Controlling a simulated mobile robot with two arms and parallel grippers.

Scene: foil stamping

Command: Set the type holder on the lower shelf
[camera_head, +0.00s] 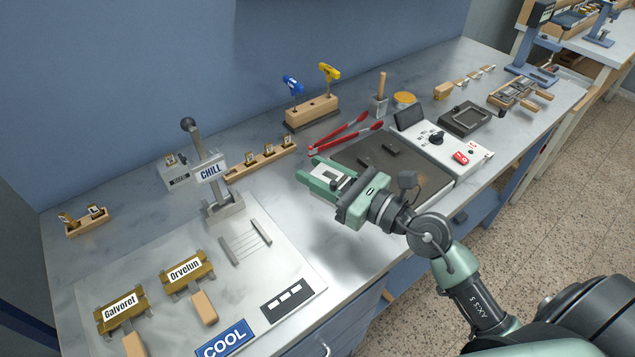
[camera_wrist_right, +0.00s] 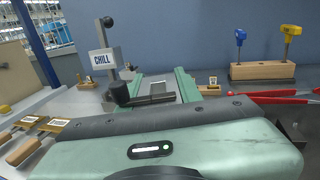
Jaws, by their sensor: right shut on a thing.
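My right gripper (camera_head: 337,177) is shut on a small grey metal piece with a pale top, held above the bench in front of the dark hot plate (camera_head: 408,172). In the right wrist view this held piece (camera_wrist_right: 158,89) sits between the two green fingers, with a dark bar and round knob in front of it. I take it for the type holder, though the fingers hide much of it. Two brass holders with wooden handles, labelled Galvoret (camera_head: 122,306) and Orvelun (camera_head: 187,272), lie on the pale mat. My left gripper is out of view. I cannot make out the lower shelf clearly.
The CHILL stand (camera_head: 210,171) rises left of the gripper. Red tongs (camera_head: 345,136) lie behind it. A wooden block with blue and yellow tools (camera_head: 311,112) stands at the back. A blue frame (camera_head: 478,215) shows under the bench at right.

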